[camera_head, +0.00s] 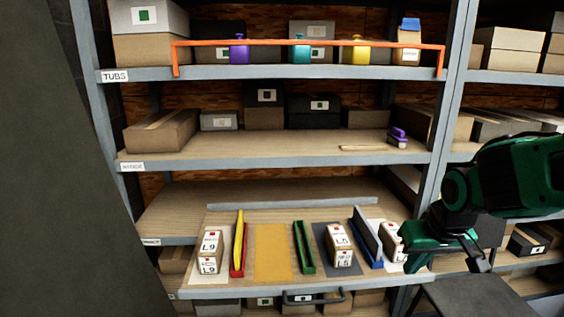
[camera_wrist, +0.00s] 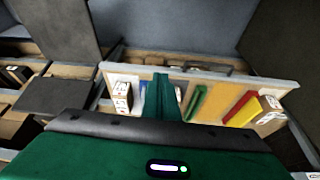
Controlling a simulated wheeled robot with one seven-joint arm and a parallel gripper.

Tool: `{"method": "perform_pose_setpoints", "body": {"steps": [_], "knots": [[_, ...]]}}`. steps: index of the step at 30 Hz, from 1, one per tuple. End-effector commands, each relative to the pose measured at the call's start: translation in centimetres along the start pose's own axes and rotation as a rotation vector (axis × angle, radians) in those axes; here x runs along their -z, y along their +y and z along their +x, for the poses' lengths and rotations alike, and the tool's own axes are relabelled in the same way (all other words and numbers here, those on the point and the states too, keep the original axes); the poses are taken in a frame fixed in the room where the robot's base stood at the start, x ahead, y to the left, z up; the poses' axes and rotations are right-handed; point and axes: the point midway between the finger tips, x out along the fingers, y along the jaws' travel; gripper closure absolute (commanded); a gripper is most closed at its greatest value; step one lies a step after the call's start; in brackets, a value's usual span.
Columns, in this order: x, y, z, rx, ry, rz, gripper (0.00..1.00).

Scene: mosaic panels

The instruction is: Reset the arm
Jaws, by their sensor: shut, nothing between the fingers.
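My green and black arm (camera_head: 510,175) reaches in from the right in the head view. My gripper (camera_head: 418,262) is at the right end of the pull-out board (camera_head: 222,280), close to the boxes on that side. In the wrist view my gripper (camera_wrist: 162,92) shows as green fingers shut together with nothing between them. Behind them lie the board's boxes and coloured dividers. I cannot tell the exact gap between the fingers and the board.
The board carries white-labelled boxes (camera_head: 340,245), a red and yellow divider (camera_head: 238,245), a green divider (camera_head: 304,248) and a blue divider (camera_head: 367,238). Shelves above hold boxes, an orange rail (camera_head: 300,42) and coloured tubs (camera_head: 300,50). A grey upright (camera_head: 447,95) stands near my arm.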

Motion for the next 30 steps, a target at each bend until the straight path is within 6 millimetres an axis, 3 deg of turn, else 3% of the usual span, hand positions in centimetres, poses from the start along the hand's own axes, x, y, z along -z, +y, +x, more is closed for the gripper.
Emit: {"method": "perform_pose_setpoints", "body": {"steps": [5, 9, 12, 18, 22, 30], "knots": [[-3.6, 0.6, -3.4, -0.002, 0.015, 0.012, 1.00], [-9.1, 6.6, -4.3, -0.068, -0.131, 0.210, 1.00], [-13.1, 9.4, -5.5, -0.092, -0.224, 0.344, 1.00], [-18.7, 11.3, -7.2, -0.100, -0.354, 0.525, 1.00], [-19.9, 11.5, -7.7, -0.097, -0.380, 0.561, 1.00], [-19.9, 11.5, -7.7, -0.097, -0.382, 0.562, 1.00]]}}
